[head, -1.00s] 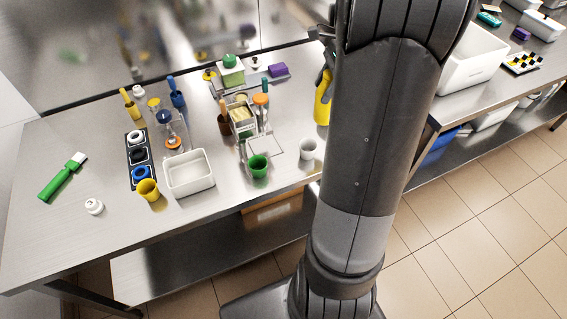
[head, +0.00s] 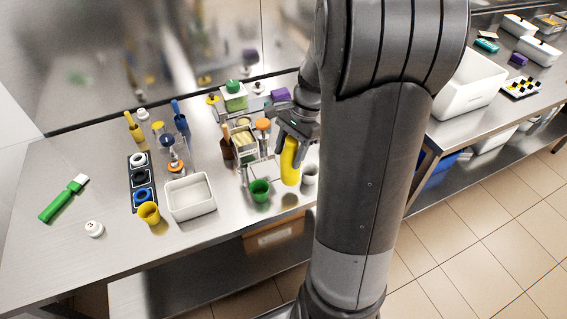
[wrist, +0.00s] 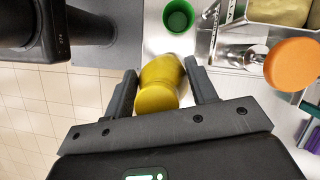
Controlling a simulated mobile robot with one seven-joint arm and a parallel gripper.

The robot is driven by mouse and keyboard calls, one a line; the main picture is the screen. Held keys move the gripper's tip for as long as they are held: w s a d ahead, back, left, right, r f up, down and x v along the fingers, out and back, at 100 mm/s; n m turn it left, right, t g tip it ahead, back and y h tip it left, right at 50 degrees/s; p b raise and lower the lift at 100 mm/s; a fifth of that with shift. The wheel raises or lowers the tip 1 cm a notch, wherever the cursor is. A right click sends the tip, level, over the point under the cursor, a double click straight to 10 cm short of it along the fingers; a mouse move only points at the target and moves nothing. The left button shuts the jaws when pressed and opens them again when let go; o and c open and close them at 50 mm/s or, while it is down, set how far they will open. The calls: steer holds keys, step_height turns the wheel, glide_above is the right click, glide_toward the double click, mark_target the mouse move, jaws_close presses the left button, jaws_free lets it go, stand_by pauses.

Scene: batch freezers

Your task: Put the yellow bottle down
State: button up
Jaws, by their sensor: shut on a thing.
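The yellow bottle (head: 290,163) is in my gripper (head: 294,138), which holds it from above near its top. In the head view the bottle hangs upright, between the green cup (head: 260,190) and the white cup (head: 310,174). In the wrist view the yellow bottle (wrist: 158,84) sits between the two fingers of my gripper (wrist: 163,84), its round end towards the camera. I cannot tell for certain whether its base touches the steel table (head: 110,235).
The table's front edge is near the bottle. Bare table lies at the front left.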

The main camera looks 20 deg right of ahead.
mark_target(283, 163)
steer(key=shift+w+a+f, duration=0.45)
steer(key=shift+w+a, duration=0.1)
steer(key=shift+f, duration=2.05)
steer(key=o, duration=1.6)
steer(key=shift+f, duration=0.1)
steer(key=shift+c, duration=0.2)
steer(key=v, duration=1.1)
steer(key=s+a+r+n+t+h, duration=0.2)
steer(key=s+a+r+n+t, duration=0.1)
steer(key=s+a+r+n, duration=0.2)
steer(key=s+a+r+n+t+h, duration=0.2)
steer(key=s+a+r+n+t, duration=0.2)
steer(key=s+a+n, duration=0.3)
steer(key=s+n, duration=0.2)
steer(key=s, duration=0.2)
steer(key=shift+s+r, duration=0.3)
steer(key=shift+r, duration=0.1)
